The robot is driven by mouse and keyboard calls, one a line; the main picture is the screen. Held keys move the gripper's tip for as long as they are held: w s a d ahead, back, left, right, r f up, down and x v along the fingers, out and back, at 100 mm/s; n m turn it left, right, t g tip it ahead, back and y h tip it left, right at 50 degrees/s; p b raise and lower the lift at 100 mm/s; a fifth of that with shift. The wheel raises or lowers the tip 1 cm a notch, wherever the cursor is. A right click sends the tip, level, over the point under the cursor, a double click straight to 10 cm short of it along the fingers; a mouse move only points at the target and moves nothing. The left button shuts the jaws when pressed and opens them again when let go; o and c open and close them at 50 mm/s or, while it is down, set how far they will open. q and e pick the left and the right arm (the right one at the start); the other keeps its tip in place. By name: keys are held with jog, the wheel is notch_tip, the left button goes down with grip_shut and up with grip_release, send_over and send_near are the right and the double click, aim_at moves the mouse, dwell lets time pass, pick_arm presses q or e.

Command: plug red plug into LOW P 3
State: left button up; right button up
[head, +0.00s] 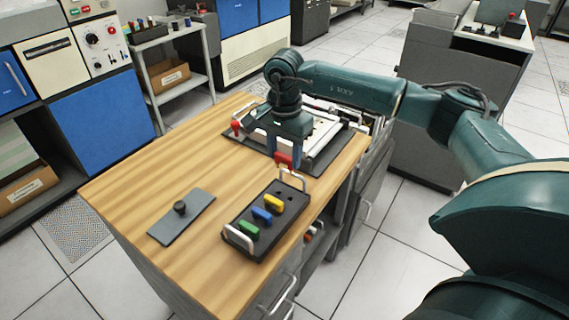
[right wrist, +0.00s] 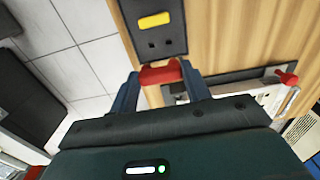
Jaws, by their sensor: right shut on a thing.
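My right gripper (head: 284,152) is shut on the red plug (head: 284,160) above the far end of a dark tray (head: 237,219) with metal handles. In the right wrist view the red plug (right wrist: 160,75) sits between the two blue fingers. The tray holds a yellow plug (head: 273,202), a blue plug (head: 262,215) and a green plug (head: 248,228). Empty holes show in the tray beyond the yellow plug. Whether the red plug is fully clear of the tray cannot be told. A white panel (head: 322,128) on a dark base lies behind, partly hidden by my gripper. I cannot read LOW P 3.
A wooden table (head: 150,180) carries everything. A dark plate with a knob (head: 180,208) lies at the front left. A red knob (head: 237,126) stands at the panel's left edge. A grey cabinet (head: 450,110) stands beyond the right side.

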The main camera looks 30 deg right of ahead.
aim_at(285, 156)
jog(key=shift+r+p, duration=1.4)
jog(key=shift+r, duration=1)
jog(key=shift+f, duration=0.15)
